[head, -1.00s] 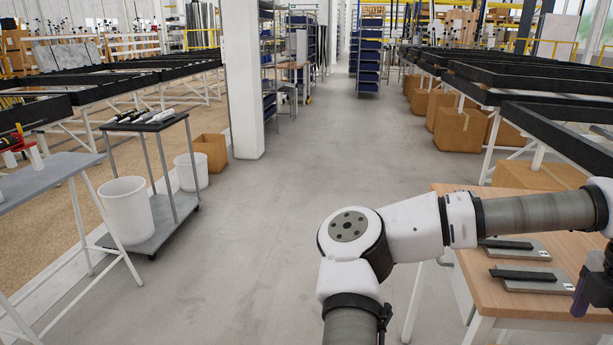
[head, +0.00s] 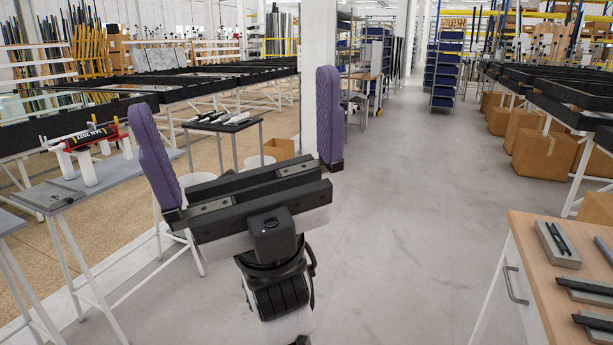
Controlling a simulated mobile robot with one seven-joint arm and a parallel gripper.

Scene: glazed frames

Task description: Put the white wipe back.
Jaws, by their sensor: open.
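My gripper (head: 235,105) is in the middle left of the head view, raised in front of me. Its two purple fingers stand wide apart with nothing between them. I cannot make out a white wipe for certain. White upright cylinders (head: 86,167) stand on the grey table (head: 125,172) at left, with a red and black tool lying across or behind them. The gripper is nearer to me than that table, and its left finger covers part of the table's right end.
A small cart (head: 232,128) with white and black items stands behind my gripper. A wooden bench (head: 530,275) with grey blocks and black bars is at right. A white pillar (head: 318,40) stands behind the right finger. The grey floor between is clear.

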